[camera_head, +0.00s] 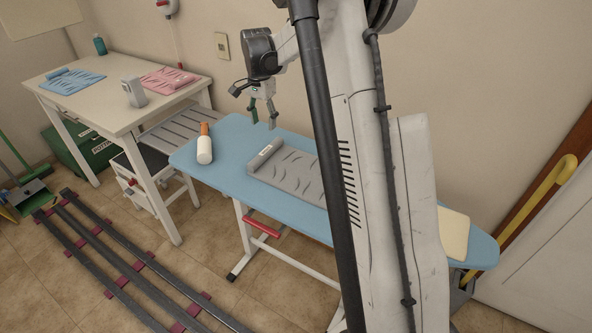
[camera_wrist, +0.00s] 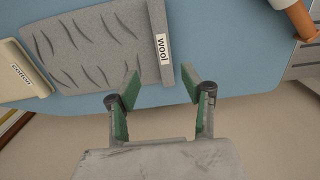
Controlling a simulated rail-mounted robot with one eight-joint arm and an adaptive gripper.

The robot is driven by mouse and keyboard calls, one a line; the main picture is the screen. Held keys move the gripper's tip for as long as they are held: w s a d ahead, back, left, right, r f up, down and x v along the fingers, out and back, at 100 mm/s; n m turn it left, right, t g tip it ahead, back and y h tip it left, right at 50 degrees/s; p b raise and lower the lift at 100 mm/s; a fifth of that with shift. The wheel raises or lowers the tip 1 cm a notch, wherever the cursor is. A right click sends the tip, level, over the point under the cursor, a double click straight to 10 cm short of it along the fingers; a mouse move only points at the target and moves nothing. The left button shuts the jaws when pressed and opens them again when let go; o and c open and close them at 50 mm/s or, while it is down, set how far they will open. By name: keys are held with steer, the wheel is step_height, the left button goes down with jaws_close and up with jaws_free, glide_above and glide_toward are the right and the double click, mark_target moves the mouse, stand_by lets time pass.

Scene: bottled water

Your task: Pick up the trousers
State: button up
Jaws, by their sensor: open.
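A grey folded cloth (camera_head: 305,180) with a wavy crease pattern and a rolled edge lies on the blue ironing board (camera_head: 232,135). In the wrist view the grey cloth (camera_wrist: 90,45) carries a label reading "Wool". A cream piece (camera_wrist: 15,78) labelled "Cotton" lies beside it, and it also shows in the head view (camera_head: 453,234). No piece is plainly shaped as trousers, so I cannot tell which is meant. My gripper (camera_head: 264,122) is open and empty, above the far edge of the board; in the wrist view its fingers (camera_wrist: 158,82) point toward the grey cloth's rolled edge.
A white and orange bottle (camera_head: 205,148) is at the board's left end. A white table (camera_head: 110,95) holds a blue folded cloth (camera_head: 72,80), a pink one (camera_head: 170,79) and a grey box-like object (camera_head: 134,92). Rails (camera_head: 125,262) run along the floor. My column hides part of the board.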

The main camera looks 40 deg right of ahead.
glide_above(266, 150)
steer(key=f, duration=0.7)
steer(key=shift+s+a, duration=0.2)
steer(key=shift+s, duration=0.15)
steer(key=shift+w+d+f, duration=0.1)
steer(key=shift+w+f, duration=0.05)
steer(key=shift+f, duration=1.15)
steer(key=shift+w+d+f, duration=0.1)
steer(key=shift+w+f, duration=0.05)
steer(key=shift+f, duration=1.1)
steer(key=shift+c, duration=0.4)
jaws_close()
